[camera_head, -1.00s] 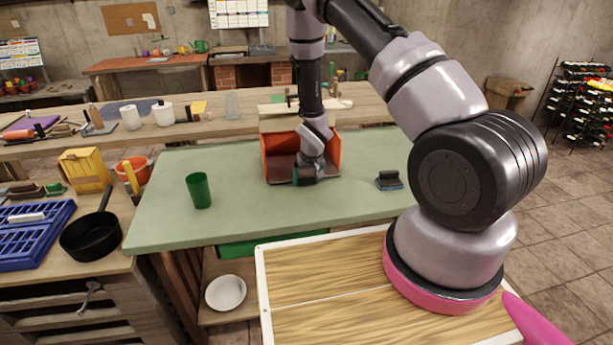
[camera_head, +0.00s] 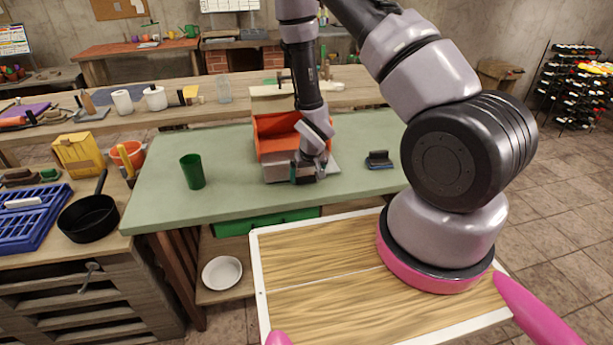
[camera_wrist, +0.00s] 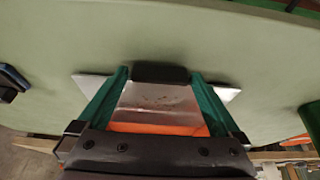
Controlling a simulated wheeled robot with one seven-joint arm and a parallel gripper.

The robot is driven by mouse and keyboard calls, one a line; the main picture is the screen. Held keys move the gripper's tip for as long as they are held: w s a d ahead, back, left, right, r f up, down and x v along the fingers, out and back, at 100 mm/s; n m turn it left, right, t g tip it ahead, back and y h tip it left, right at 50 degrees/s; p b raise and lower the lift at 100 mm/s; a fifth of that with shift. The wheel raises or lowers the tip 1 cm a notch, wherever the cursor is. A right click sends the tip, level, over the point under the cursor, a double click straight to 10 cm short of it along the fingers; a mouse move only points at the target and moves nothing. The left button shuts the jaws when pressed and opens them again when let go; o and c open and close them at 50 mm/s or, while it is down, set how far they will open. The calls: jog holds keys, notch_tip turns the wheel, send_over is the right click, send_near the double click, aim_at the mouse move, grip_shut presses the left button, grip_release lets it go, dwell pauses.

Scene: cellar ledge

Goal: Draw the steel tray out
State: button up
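The steel tray (camera_head: 276,172) sticks out of the front of an orange box (camera_head: 277,128) on the green table. In the wrist view the tray's shiny plate (camera_wrist: 160,98) lies between my fingers, and its corners show outside them. A dark handle (camera_wrist: 160,73) is at the tray's front edge. My gripper (camera_head: 308,174) is at the tray's front, with its green fingers (camera_wrist: 160,75) on either side of the handle, close against its ends. The arm hides the tray's right part in the head view.
A green cup (camera_head: 192,172) stands left on the green table (camera_head: 230,200). A dark block-like item (camera_head: 379,160) lies right of the tray. The table's front strip is clear. A black pan (camera_head: 88,218) and blue rack (camera_head: 35,222) are on the left counter.

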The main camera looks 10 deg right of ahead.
jog(key=v, duration=1)
jog(key=shift+r, duration=0.4)
jog(key=shift+s, duration=0.1)
jog(key=s+d+r+m+t+y, duration=0.1)
jog(key=d+r+m, duration=0.2)
jog(key=r, duration=1.9)
jog(key=s+d+r+m+t+y, duration=0.1)
jog(key=s+d+r, duration=0.1)
jog(key=s+r, duration=1.4)
notch_tip(320, 180, up, 2)
jog(key=shift+s+d+r+t, duration=0.2)
jog(key=shift+d+t, duration=0.1)
jog(key=shift+d, duration=0.1)
